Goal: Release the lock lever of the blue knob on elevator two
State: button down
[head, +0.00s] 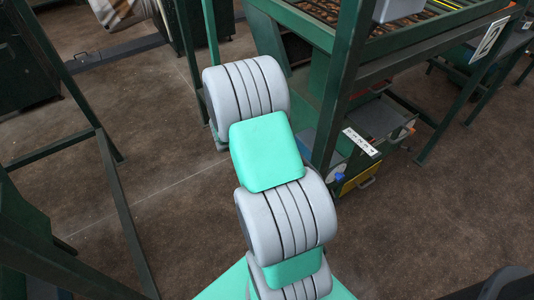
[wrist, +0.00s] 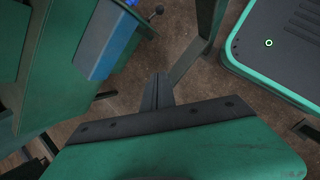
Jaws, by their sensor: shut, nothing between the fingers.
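My gripper (wrist: 157,92) shows in the wrist view as two dark grey fingers pressed together, empty, reaching out past a dark bolted bar. A small part of a blue knob (wrist: 131,2) shows at the top edge of the wrist view, mostly cut off. A thin lever with a dark ball end (wrist: 157,10) sits just right of it, beside a blue panel (wrist: 100,42) on a green frame. The fingers are apart from both. In the head view my arm hides the gripper, and I cannot make out the lever there.
A green rack (head: 342,85) with a number 2 sign (head: 488,38) stands right of my arm. A grey bin (head: 398,8) is on it. Green frame bars (head: 120,210) stand at left. Brown floor lies open between.

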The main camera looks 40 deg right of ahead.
jog(key=w+a+r+m+t+p, duration=0.1)
jog(key=w+a+r+p, duration=0.1)
jog(key=r, duration=0.4)
jog(key=shift+a+y, duration=0.3)
jog(key=shift+a, duration=0.35)
jog(key=shift+f, duration=0.1)
jog(key=s+d+f+n+g+b, duration=0.1)
jog(key=s+d+f+b, duration=0.1)
jog(key=f, duration=0.5)
jog(key=s+d+f+n+g+h+b, duration=0.1)
jog(key=s+d+f+g+b, duration=0.1)
jog(key=f, duration=0.6)
jog(key=s+d+f+n+g+h+b, duration=0.1)
jog(key=s+d+f+g+b, duration=0.1)
jog(key=s+d+f+b, duration=0.2)
jog(key=d+f+b, duration=0.1)
jog(key=d+f, duration=0.2)
jog(key=shift+s+d+f, duration=0.2)
jog(key=shift+s+d, duration=0.05)
jog(key=shift+d, duration=0.05)
